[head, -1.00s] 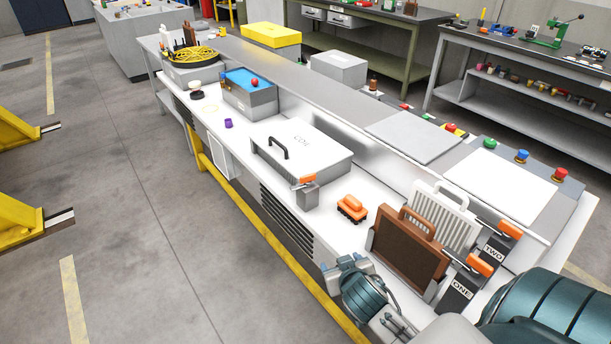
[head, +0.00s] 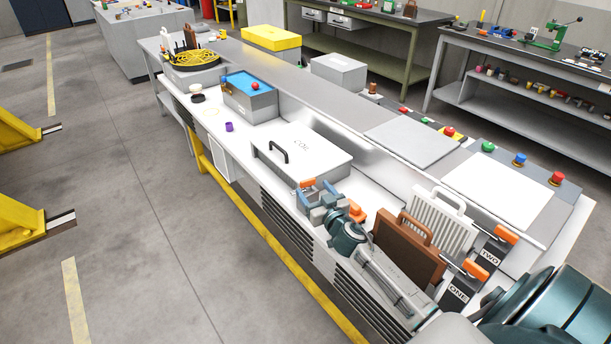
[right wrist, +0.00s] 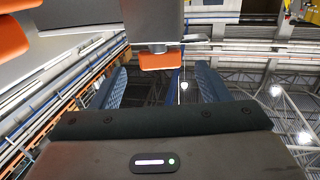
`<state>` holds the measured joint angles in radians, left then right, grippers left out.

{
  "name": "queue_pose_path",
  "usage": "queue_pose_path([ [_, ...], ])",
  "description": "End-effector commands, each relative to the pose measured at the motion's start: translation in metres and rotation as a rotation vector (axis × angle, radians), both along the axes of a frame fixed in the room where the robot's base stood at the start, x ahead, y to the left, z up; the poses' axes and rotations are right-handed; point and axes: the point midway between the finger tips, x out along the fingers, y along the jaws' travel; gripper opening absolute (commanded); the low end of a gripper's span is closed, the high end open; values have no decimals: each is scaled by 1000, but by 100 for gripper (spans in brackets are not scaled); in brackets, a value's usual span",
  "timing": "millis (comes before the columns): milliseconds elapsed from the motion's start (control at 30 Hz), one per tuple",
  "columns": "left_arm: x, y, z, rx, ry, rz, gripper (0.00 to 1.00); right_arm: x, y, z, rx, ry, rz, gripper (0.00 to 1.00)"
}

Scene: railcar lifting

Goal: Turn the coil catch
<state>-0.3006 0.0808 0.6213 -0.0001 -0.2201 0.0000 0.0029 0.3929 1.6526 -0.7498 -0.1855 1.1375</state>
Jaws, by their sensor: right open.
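The coil box (head: 318,153), grey with a white lid marked COIL and a black handle, sits mid-bench in the head view. Its catch (head: 307,183) has an orange grip at the box's near right corner. My right gripper (head: 316,196) is at the catch, its blue fingers open and partly hiding the catch's grey base. In the right wrist view an orange grip (right wrist: 160,61) under a grey block lies between the lines of my two spread fingers (right wrist: 163,85), near their tips. I cannot tell whether they touch it. My left gripper is not in view.
An orange brush-like block (head: 357,211) lies close right of my right gripper. A brown framed panel (head: 407,247) and a white ribbed panel (head: 440,220) stand beside my forearm. Orange-handled levers marked ONE (head: 473,268) and TWO (head: 505,235) are further right.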

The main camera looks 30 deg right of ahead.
Motion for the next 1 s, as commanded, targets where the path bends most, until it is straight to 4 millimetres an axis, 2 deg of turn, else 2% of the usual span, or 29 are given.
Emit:
queue_pose_path([
  [67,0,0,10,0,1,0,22,17,-2,5,2,0,-1,69],
  [300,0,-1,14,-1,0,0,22,52,-7,1,0,0,-1,69],
  [500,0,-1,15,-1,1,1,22,64,-9,0,0,1,0,69],
  [767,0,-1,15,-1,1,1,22,65,-9,0,0,1,0,69],
  [867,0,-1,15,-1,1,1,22,65,-9,0,0,1,0,53],
  [1000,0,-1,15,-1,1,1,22,65,-9,0,0,1,0,26],
])
